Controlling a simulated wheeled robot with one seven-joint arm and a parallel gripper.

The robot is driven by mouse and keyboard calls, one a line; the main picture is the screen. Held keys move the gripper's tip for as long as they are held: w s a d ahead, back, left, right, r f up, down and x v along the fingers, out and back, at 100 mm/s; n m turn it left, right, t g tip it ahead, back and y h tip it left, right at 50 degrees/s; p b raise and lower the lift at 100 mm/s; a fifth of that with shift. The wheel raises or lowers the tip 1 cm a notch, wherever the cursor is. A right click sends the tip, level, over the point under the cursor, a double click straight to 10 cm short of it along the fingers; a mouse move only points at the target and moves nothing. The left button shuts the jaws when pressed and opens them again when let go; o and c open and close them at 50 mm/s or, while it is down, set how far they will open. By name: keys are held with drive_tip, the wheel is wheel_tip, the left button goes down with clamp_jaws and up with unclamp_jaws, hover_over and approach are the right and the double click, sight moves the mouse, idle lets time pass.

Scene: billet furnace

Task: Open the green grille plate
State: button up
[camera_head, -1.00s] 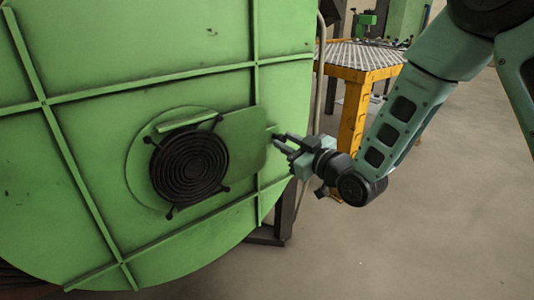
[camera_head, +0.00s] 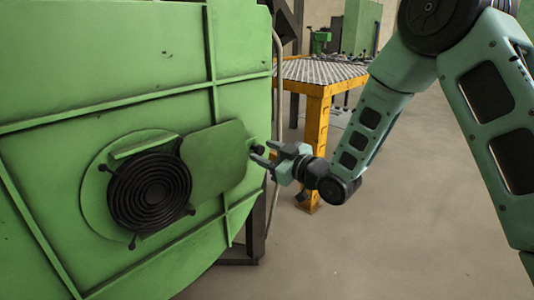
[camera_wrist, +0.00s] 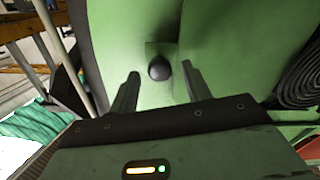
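The green grille plate (camera_head: 215,160) is a flat, round-cornered panel beside the round black grille (camera_head: 150,192) on the big green furnace face. A small dark knob (camera_head: 258,150) shows by the plate's right edge. My gripper (camera_head: 262,155) is at that edge, with its fingers apart. In the wrist view the dark rounded knob (camera_wrist: 159,68) stands on a green surface, and appears between the two separated fingers. I cannot tell whether either finger touches it. Whether the plate stands off the furnace face is unclear.
Raised green ribs cross the furnace face (camera_head: 100,60). A yellow table (camera_head: 318,110) with a patterned metal top stands behind my gripper. A pale pipe (camera_head: 279,110) runs down the furnace's right side. The floor (camera_head: 400,240) at the right is clear.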

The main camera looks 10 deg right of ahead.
drive_tip(key=shift+s, duration=0.1)
drive_tip(key=p+v, duration=1.1)
drive_tip(key=v, duration=0.6)
drive_tip(key=shift+s+d, duration=0.1)
drive_tip(key=shift+d, duration=0.05)
